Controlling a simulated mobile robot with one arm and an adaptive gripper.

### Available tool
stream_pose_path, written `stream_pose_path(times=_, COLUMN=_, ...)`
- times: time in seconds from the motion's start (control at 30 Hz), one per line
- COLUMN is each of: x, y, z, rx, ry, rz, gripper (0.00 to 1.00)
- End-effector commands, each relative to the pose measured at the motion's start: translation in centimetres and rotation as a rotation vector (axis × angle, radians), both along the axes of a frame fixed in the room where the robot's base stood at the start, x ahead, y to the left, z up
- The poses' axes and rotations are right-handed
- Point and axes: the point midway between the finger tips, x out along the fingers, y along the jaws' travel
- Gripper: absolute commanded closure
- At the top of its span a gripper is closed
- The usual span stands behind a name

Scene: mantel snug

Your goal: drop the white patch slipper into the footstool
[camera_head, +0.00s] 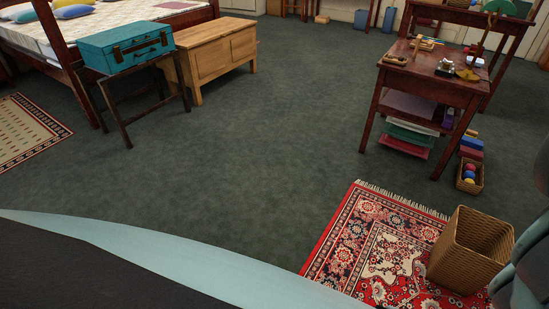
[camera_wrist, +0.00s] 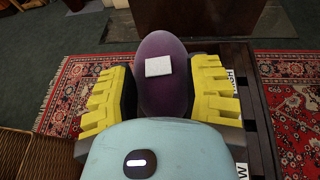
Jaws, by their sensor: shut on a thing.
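The purple slipper with a white square patch (camera_wrist: 166,97) is between the two yellow-padded fingers of my gripper (camera_wrist: 163,82) in the wrist view. The fingers are shut on its sides. Beneath and behind the slipper is a dark wooden piece, apparently the footstool (camera_wrist: 261,115), with white lettered labels along its right side. A brown panel (camera_wrist: 198,14) rises at its far end; I cannot tell whether it is a raised lid. The slipper and gripper hide most of the footstool's middle. Neither slipper nor footstool can be made out in the head view.
A wicker basket (camera_head: 469,250) stands on the red patterned rug (camera_head: 345,232), at the lower right. A wooden desk (camera_head: 433,88) with small objects stands beyond it. A teal suitcase (camera_head: 125,45) and a wooden chest (camera_head: 218,53) are at upper left. The middle carpet is clear.

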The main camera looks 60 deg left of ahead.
Motion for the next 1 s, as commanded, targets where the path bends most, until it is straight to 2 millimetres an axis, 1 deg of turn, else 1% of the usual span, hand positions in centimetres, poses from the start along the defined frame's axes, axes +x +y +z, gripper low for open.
stream_pose_path(times=0.03, x=-1.0, y=-1.2, z=-0.7, rx=-0.003, ry=-0.003, rz=-0.041, gripper=0.88)
stream_pose_path(times=0.1, x=-2.2, y=-2.4, z=-0.9, rx=-0.001, ry=-0.004, rz=-0.086, gripper=0.88)
stream_pose_path(times=0.2, x=-3.3, y=-3.5, z=-1.1, rx=-0.002, ry=-0.003, rz=-0.127, gripper=0.88)
stream_pose_path(times=0.27, x=-3.7, y=-3.8, z=-1.2, rx=-0.001, ry=-0.002, rz=-0.141, gripper=0.88)
stream_pose_path(times=0.37, x=-3.9, y=-4.0, z=-1.6, rx=-0.001, ry=-0.001, rz=-0.148, gripper=0.88)
stream_pose_path(times=0.47, x=-3.8, y=-3.9, z=-2.5, rx=-0.001, ry=-0.001, rz=-0.147, gripper=0.88)
stream_pose_path(times=0.8, x=-3.8, y=-3.8, z=-6.4, rx=0.000, ry=0.001, rz=-0.142, gripper=0.88)
stream_pose_path(times=1.0, x=-3.8, y=-3.8, z=-7.7, rx=0.000, ry=0.001, rz=-0.142, gripper=0.88)
